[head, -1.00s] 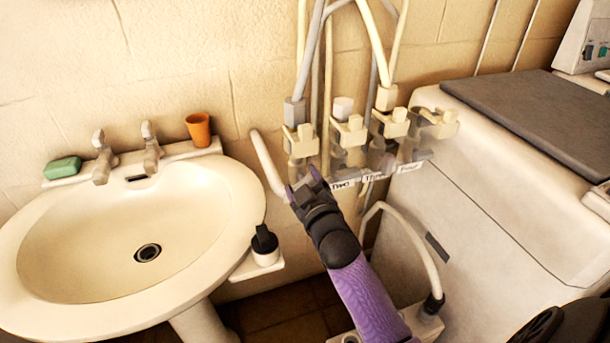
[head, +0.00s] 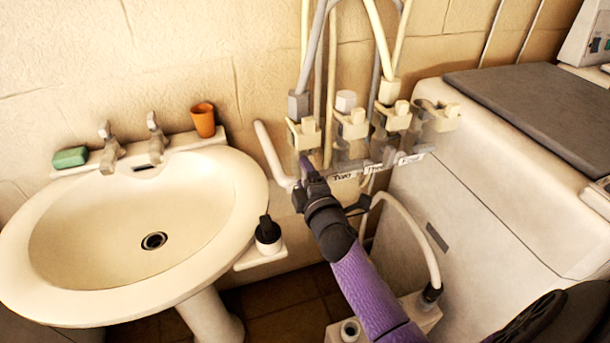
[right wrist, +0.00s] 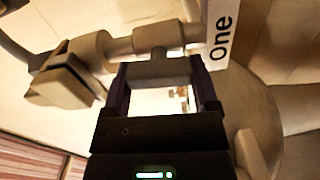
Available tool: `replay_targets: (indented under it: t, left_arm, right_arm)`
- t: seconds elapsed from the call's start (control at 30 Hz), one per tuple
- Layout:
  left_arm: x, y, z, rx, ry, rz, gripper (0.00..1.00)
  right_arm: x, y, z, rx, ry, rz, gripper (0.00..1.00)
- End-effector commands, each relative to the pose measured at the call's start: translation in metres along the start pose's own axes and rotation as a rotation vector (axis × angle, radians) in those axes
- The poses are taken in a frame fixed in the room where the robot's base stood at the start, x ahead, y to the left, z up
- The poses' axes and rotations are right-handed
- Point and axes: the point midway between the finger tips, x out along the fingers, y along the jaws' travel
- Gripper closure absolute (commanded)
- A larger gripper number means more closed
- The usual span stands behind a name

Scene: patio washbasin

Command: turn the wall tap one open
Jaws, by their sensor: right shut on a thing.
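Wall tap one (head: 303,132) is the leftmost of the row of beige taps on the wall, under a grey hose connector. Its lower part is hidden behind my right gripper (head: 309,168), which comes up from below. In the right wrist view, the label "one" (right wrist: 221,38) is beside the tap's pipework. My left gripper is not in view.
Labelled taps two (head: 350,127) and three (head: 395,118) stand close on the right. A white bent pipe (head: 270,152) is just left of my gripper. A washbasin (head: 60,290) is at left, a white machine (head: 490,190) at right. Hoses rise above the taps.

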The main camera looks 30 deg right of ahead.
Motion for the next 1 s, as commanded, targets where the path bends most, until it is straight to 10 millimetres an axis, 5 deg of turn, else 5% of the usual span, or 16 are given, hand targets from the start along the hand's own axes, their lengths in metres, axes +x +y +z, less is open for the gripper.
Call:
replay_targets:
  t: [0.8, 0.83, 0.93, 1.0]
  left_arm:
    - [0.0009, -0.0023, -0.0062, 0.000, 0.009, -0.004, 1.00]
    - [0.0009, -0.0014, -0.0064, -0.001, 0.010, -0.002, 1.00]
    - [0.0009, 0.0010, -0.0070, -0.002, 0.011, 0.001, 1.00]
    - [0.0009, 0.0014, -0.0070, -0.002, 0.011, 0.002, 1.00]
  right_arm:
    - [-0.0003, -0.0017, 0.0000, -0.113, 0.000, -0.002, 0.82]
    - [-0.0003, -0.0017, 0.0000, -0.113, 0.000, -0.002, 0.21]
    - [-0.0002, -0.0016, 0.0000, -0.112, 0.000, -0.002, 0.00]
    - [-0.0002, -0.0014, 0.0000, -0.111, 0.000, -0.002, 0.00]
